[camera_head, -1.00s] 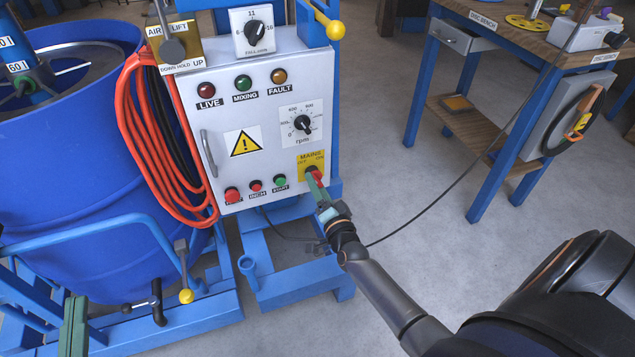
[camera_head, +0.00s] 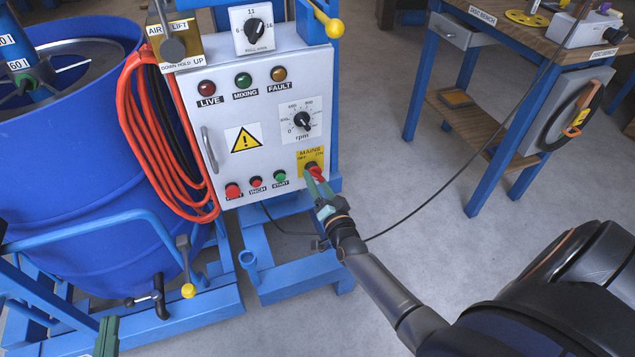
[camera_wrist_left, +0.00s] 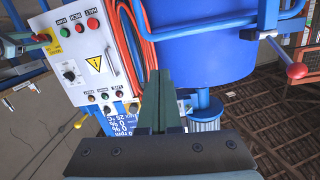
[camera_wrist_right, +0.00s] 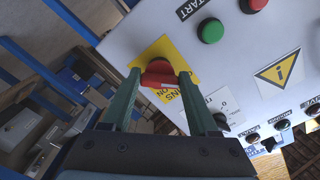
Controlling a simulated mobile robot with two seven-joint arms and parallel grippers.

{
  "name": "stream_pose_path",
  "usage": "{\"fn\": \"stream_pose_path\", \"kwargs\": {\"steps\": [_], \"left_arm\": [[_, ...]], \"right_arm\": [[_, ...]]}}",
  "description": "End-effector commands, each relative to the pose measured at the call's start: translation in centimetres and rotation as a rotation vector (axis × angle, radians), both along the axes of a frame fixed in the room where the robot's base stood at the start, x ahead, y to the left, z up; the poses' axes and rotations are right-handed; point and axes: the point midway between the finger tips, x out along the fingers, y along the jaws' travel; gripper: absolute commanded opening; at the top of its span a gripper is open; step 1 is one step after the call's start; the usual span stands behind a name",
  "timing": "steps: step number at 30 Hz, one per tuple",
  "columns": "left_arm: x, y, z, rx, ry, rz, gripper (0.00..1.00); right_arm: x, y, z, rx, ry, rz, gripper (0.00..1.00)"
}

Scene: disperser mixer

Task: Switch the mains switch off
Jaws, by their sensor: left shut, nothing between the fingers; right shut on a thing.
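The mains switch is a red rotary handle on a yellow MAINS plate (camera_head: 311,156) at the lower right of the grey control panel. My right gripper (camera_head: 316,180) reaches it from below. In the right wrist view the red handle (camera_wrist_right: 158,73) sits between the two green fingertips, and the jaws are shut on it. The fingers hide part of the plate's lettering, so I cannot read the switch position. My left gripper (camera_wrist_left: 163,80) is shut and empty, with the drum and panel beyond it. It shows at the lower left of the head view (camera_head: 107,335).
The panel (camera_head: 226,135) also carries lamps, an rpm knob, and red and green push buttons (camera_head: 280,177) left of the mains switch. An orange cable coil (camera_head: 150,140) hangs beside the blue drum (camera_head: 70,190). A workbench (camera_head: 500,45) stands at the right.

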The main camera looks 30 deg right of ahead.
Motion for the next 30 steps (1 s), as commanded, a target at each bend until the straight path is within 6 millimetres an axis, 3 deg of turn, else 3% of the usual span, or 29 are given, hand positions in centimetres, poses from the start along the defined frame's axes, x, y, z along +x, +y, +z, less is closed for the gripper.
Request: {"fn": "stream_pose_path", "kwargs": {"steps": [1,8,20,30], "left_arm": [[0.0,0.0,0.0,0.000,0.000,0.000,0.00],[0.0,0.0,0.0,0.000,-0.001,0.000,0.00],[0.0,0.0,0.0,-0.001,0.013,0.001,0.00],[-2.9,0.0,-7.9,0.000,0.342,0.026,0.00]], "right_arm": [[0.0,0.0,0.0,-0.005,0.002,0.001,0.63],[0.0,0.0,0.0,-0.002,0.001,0.001,0.89],[-0.7,0.2,0.0,0.000,0.002,0.001,0.90],[-5.6,1.4,0.1,-0.001,0.005,0.001,0.90]]}}
